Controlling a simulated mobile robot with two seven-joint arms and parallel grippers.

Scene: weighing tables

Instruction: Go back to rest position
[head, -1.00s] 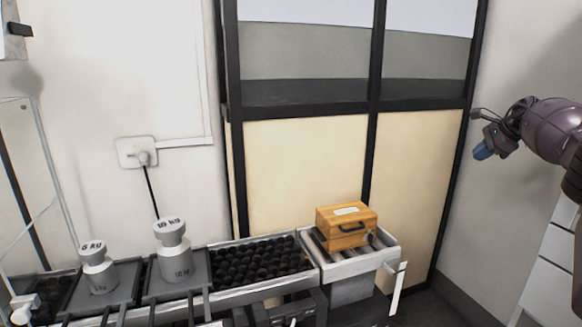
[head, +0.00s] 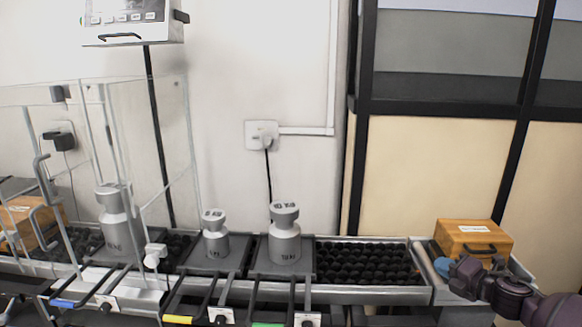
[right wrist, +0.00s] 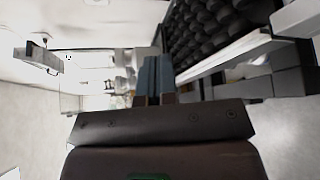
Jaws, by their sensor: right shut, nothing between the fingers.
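My right gripper (head: 443,267) shows at the lower right of the head view, in front of the wooden box (head: 474,240) at the right end of the conveyor. Its bluish fingers are together with nothing between them. In the right wrist view the closed fingers (right wrist: 156,78) point toward the weights and the roller bed, apart from them. Whether the gripper touches the box or only overlaps it in the picture is hard to tell. My left gripper is not in view.
Several grey weights stand along the conveyor, including a small one (head: 215,236) and a 10 kg one (head: 284,236). Black rollers (head: 365,263) between weights and box are empty.

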